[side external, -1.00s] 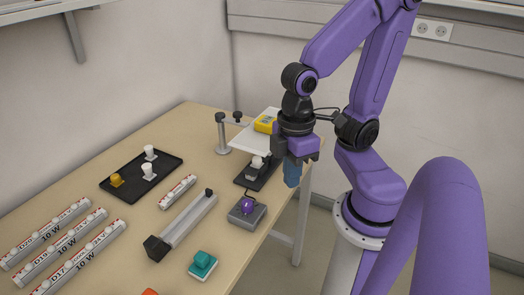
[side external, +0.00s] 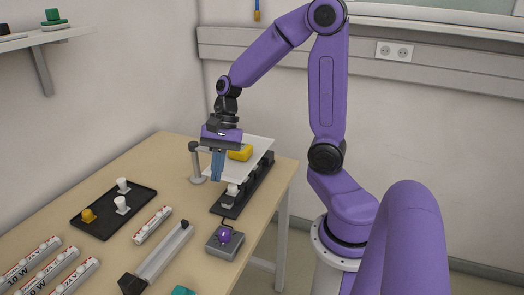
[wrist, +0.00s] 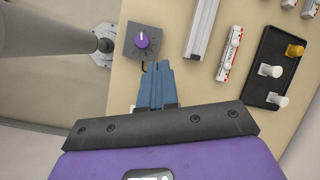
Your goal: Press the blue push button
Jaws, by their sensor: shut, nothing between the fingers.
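I see no plainly blue push button. A teal block-like button (side external: 183,291) shows at the bottom edge of the side view, mostly cut off. A purple knob (side external: 224,234) with a white mark sits on a grey box; it also shows in the wrist view (wrist: 142,41). My gripper (side external: 217,181) has blue fingers, held together and empty, pointing down above the table behind the knob. In the wrist view the fingertips (wrist: 158,66) appear just below the knob box, apart from it as seen in the side view.
A black tray (side external: 103,229) holds white and yellow pegs. A grey rail (side external: 160,257), labelled white bars (side external: 152,225), a post (side external: 196,163) and a black strip with a white part (side external: 232,205) stand nearby. A yellow item (side external: 240,153) lies on a white plate.

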